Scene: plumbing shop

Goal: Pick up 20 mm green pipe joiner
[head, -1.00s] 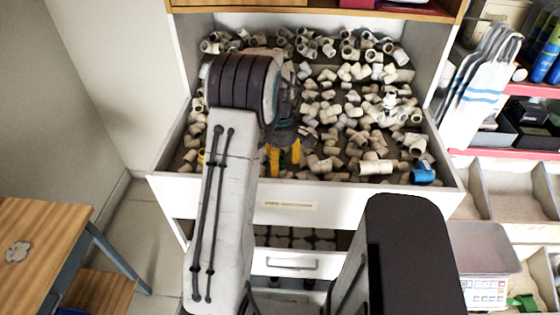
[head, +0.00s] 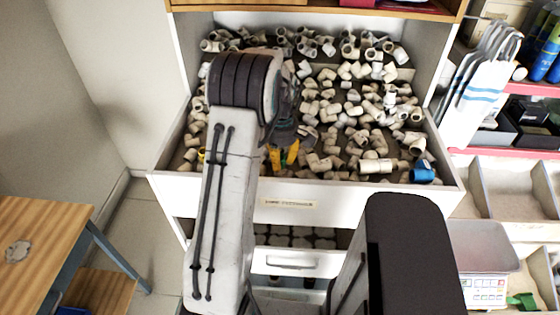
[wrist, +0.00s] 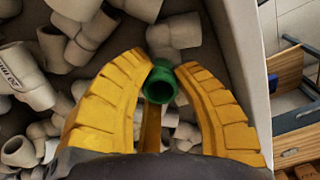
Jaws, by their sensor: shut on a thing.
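The green pipe joiner (wrist: 161,83) is a short ring-like tube in the wrist view, between the tips of my yellow-fingered gripper (wrist: 163,72). Both fingertips close on it from either side, and its open end faces the camera. In the head view my gripper (head: 283,156) is over the front left of the open drawer (head: 350,191). My arm hides much of it there, and the green joiner does not show in that view.
Many whitish pipe fittings (head: 330,108) fill the drawer around my gripper. A blue fitting (head: 422,173) lies at its front right corner. The drawer wall (wrist: 238,60) is close to the right finger. A wooden table (head: 40,235) stands at the left.

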